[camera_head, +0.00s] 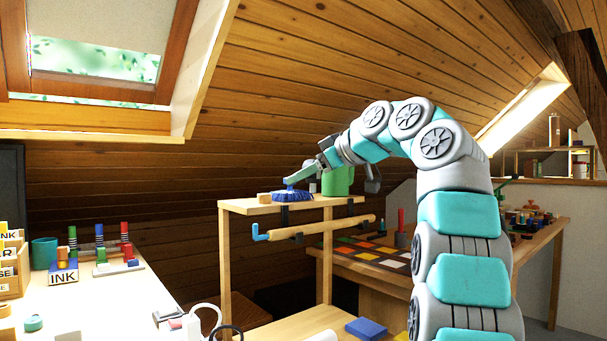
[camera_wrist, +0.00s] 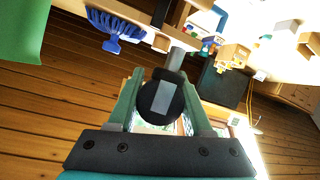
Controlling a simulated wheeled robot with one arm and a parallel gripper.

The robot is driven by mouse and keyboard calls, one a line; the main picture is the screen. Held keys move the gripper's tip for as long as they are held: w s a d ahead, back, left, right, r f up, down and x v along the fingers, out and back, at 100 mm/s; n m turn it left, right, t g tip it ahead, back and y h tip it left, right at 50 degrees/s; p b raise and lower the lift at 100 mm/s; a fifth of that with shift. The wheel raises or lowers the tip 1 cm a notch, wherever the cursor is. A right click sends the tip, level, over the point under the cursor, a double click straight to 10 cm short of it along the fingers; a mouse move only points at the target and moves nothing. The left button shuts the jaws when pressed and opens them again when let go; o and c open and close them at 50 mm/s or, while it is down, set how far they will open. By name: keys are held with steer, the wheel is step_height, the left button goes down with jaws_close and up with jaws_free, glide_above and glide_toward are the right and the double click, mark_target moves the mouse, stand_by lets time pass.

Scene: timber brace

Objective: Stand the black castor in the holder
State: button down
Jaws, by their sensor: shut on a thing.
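My gripper (camera_wrist: 163,78) is shut on the black castor (camera_wrist: 172,112), which sits between the two green fingers in the wrist view. The castor shows a round black wheel with a grey part across it and a grey stem (camera_wrist: 177,57) pointing away from my palm. In the head view my gripper (camera_head: 291,182) is at the left end of my arm, close above the wooden shelf; the castor is too small to make out there. I cannot tell which thing is the holder; a grey cup (camera_head: 402,240) with a red stick stands on the table behind.
A blue brush (camera_head: 293,197) and a green mug (camera_head: 338,181) are on the shelf (camera_head: 245,207), near my gripper. A pole (camera_head: 320,229) hangs under the shelf in black hooks. A bench (camera_head: 110,300) with ink boxes and stamps stands left.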

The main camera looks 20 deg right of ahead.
mark_target(312, 178)
steer(key=shift+w+d+f, duration=0.1)
steer(key=shift+w+d, duration=0.1)
steer(key=shift+w, duration=0.1)
steer(key=shift+w+d+f+m, duration=0.15)
steer(key=shift+w+d+m, duration=0.15)
steer(key=shift+d, duration=0.2)
steer(key=shift+w+d+f+m+h, duration=0.2)
steer(key=shift+w+d+m+h, duration=0.1)
steer(key=shift+w+d+h, duration=0.3)
